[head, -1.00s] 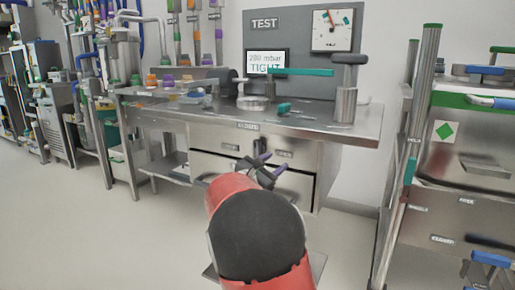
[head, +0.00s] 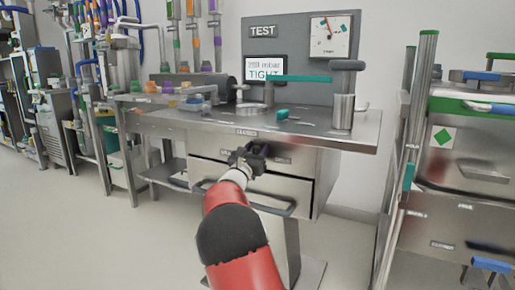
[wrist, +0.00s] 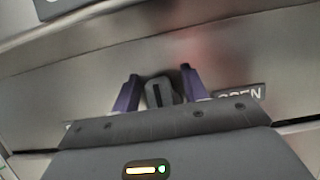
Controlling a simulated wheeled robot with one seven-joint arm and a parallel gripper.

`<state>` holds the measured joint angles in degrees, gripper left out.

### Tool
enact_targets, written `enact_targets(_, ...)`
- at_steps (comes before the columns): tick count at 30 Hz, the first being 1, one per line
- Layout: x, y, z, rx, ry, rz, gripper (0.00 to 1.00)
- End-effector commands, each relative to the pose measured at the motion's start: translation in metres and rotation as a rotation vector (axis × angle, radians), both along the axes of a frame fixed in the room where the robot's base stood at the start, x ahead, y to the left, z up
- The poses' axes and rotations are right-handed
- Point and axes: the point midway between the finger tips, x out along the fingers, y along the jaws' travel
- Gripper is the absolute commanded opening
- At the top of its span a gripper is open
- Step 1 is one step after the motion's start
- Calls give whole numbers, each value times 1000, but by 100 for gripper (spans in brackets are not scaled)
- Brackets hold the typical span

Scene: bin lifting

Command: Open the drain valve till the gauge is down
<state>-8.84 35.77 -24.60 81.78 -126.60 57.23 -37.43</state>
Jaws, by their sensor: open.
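My gripper (head: 254,152) is in front of the upper steel panel under the bench. In the wrist view its two purple fingers (wrist: 159,76) are apart. A dark grey slotted piece, apparently the drain valve's handle (wrist: 158,92), shows between them; I cannot tell whether they touch it. An OPEN label (wrist: 240,95) is to its right. In the head view my gripper hides the handle. The round-dial gauge (head: 330,36) is on the grey TEST board, with a thin needle. The display (head: 264,69) reads about 280 mbar, TIGHT.
A steel cart (head: 455,185) stands at the right. The floor at left is clear.

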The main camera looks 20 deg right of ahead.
Motion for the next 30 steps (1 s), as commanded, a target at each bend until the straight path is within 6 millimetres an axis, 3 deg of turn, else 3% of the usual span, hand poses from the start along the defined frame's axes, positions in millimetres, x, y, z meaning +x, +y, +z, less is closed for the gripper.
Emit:
enact_targets(6, 0, 0, 0, 1, -1, 0, 41)
enact_targets(16, 0, 0, 0, 1, 0, 0, 0)
enact_targets(30, -2, -1, -4, 79, -98, 0, 0)
